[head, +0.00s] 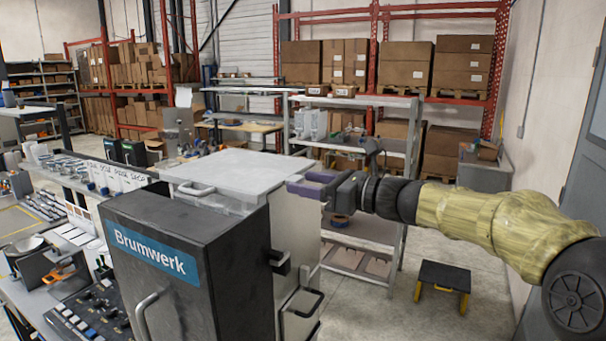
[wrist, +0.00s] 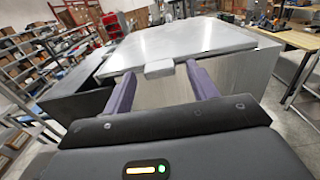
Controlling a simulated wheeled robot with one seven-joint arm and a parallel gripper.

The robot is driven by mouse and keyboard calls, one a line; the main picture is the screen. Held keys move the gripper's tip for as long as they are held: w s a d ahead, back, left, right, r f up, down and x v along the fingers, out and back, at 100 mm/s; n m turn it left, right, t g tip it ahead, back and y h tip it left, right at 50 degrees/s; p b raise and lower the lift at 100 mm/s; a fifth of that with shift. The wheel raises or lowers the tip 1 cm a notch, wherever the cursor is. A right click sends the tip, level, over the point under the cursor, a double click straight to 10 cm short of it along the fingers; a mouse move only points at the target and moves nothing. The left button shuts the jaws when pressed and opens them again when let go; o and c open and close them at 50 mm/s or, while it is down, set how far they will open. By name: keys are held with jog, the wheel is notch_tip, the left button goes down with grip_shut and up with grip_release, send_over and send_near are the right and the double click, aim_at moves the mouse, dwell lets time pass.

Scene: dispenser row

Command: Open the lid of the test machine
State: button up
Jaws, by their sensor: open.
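The test machine is a box with a black front marked Brumwerk (head: 185,255) and pale side panels. Its flat light-grey lid (head: 240,168) lies shut on top and fills the upper middle of the wrist view (wrist: 180,43). My gripper (head: 297,184), with purple fingers, is at the lid's right edge in the head view. In the wrist view the fingers (wrist: 160,72) are open. A small grey tab (wrist: 159,68) on the lid's near edge sits between the fingertips, with a gap on each side. No contact is visible.
A bench with cups and tools (head: 75,175) stands at the left. A grey shelf (head: 350,145) stands behind my gripper, and a black step stool (head: 443,278) is on open floor at the right.

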jog(key=shift+x, duration=0.8)
grip_shut()
